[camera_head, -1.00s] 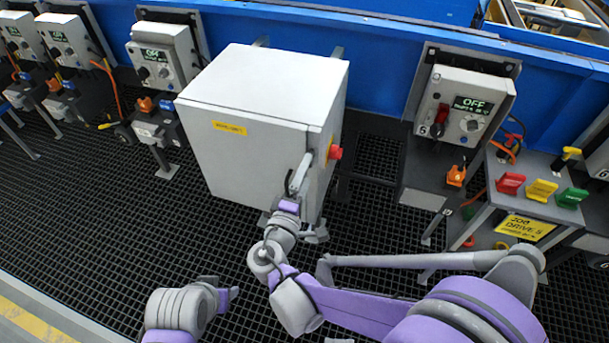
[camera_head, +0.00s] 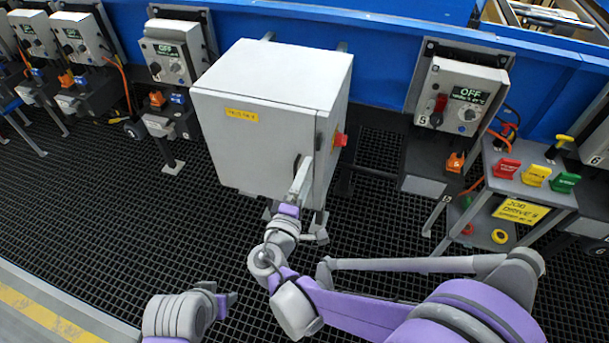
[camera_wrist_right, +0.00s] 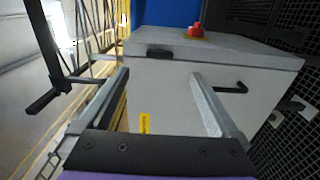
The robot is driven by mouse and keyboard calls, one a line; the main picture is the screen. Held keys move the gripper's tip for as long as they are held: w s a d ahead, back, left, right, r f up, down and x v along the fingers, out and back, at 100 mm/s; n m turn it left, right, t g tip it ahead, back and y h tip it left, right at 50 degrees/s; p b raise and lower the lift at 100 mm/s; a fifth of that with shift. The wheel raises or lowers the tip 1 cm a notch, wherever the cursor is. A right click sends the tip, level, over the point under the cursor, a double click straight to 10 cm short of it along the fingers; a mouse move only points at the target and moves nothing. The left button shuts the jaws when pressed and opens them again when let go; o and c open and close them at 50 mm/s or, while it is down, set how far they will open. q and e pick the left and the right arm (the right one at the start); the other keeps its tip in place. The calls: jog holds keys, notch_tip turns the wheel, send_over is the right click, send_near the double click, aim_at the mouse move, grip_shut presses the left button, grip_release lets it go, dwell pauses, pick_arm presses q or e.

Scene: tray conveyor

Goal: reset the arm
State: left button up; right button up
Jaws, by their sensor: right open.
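The right forearm comes up from the lower right of the head view.
A red knob (camera_head: 341,140) sticks out of the cabinet's side. A black handle (camera_wrist_right: 232,89) shows in the wrist view. A control box reading OFF (camera_head: 462,98) and a stand with coloured tags (camera_head: 520,190) are to the right.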

jog(key=s+d+m+g+p, duration=0.3)
jog(key=s+d+g, duration=0.1)
jog(key=d, duration=0.4)
jog(key=s+d+m+g+p, duration=0.2)
jog(key=s+d+m+g, duration=0.15)
jog(key=d, duration=0.45)
jog(key=s+r+m+g+y+p, duration=0.2)
jog(key=s+m+g+y+p, duration=0.2)
jog(key=s, duration=1)
jog(key=m+y+p, duration=0.1)
jog(key=m+p, duration=0.1)
jog(key=m, duration=0.1)
jog(key=shift+s+d+r+y, duration=0.35)
jog(key=shift+d+r+y, duration=0.05)
jog(key=shift+m, duration=0.25)
